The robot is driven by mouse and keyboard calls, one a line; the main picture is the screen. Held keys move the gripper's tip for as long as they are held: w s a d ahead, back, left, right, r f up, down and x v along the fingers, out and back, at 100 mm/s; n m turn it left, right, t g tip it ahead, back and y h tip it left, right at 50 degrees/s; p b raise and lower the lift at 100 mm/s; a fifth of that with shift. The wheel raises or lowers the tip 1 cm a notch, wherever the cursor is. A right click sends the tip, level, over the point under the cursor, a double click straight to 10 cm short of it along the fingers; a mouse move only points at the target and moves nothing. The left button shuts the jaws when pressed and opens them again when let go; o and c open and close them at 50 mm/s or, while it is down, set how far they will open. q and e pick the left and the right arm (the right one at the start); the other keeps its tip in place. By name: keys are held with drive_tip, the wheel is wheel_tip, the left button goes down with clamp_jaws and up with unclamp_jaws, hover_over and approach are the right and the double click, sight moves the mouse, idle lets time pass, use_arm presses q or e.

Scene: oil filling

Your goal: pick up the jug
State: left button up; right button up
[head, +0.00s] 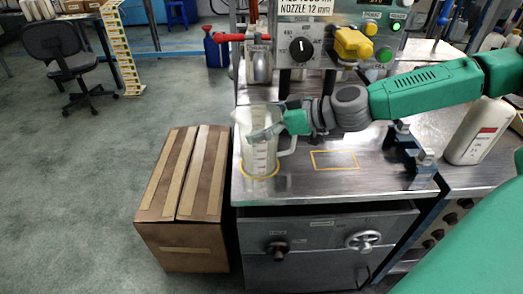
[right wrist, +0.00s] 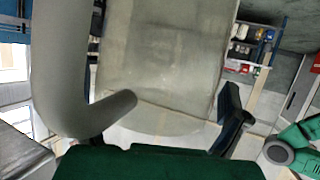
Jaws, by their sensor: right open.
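The jug (head: 262,160) is a translucent, pale measuring jug with marks on its side. It stands upright on the yellow ring at the bench's front left corner, its handle to the right. My right gripper (head: 268,131) is open at the upper part of the jug, overlapping it in the head view. In the right wrist view the jug (right wrist: 165,65) fills the middle, between the two dark fingers, and its thick grey handle (right wrist: 60,70) curves in front of the left finger. Whether the fingers touch the jug I cannot tell. My left gripper is not in view.
The metal bench (head: 310,187) has a yellow-outlined rectangle and a dark bracket (head: 408,155) to the right. A control panel with a knob (head: 301,49) and a yellow part stands behind. A white bottle (head: 478,130) is at right. A cardboard box (head: 182,200) stands left of the bench.

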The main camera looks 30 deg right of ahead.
drive_tip(key=shift+d, duration=0.45)
drive_tip(key=c, duration=1.3)
drive_tip(key=shift+o, duration=0.2)
drive_tip(key=shift+a, duration=0.2)
